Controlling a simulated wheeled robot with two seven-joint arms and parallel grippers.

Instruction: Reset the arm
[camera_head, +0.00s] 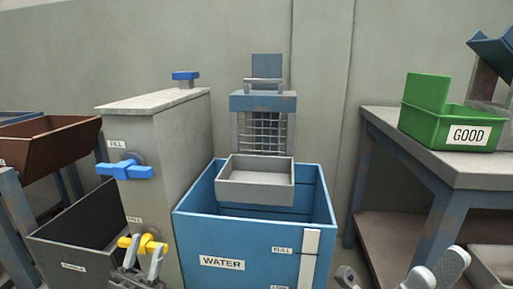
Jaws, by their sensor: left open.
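My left gripper (144,256) is at the bottom left, in front of the yellow valve handle (143,244) on the grey cabinet (180,150). Its two fingers stand apart, one on each side of the lower part of the handle; I cannot tell whether they touch it. My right gripper (398,272) is at the bottom edge, right of the blue tank, its light grey fingers spread with nothing seen between them. Its lower part is cut off by the frame.
A blue tank (250,238) labelled WATER stands in the middle, with a grey tray (255,187) over it. A blue valve handle (124,170) is on the cabinet. A green GOOD bin (440,128) sits on the right bench (470,170). A dark bin (75,262) stands left.

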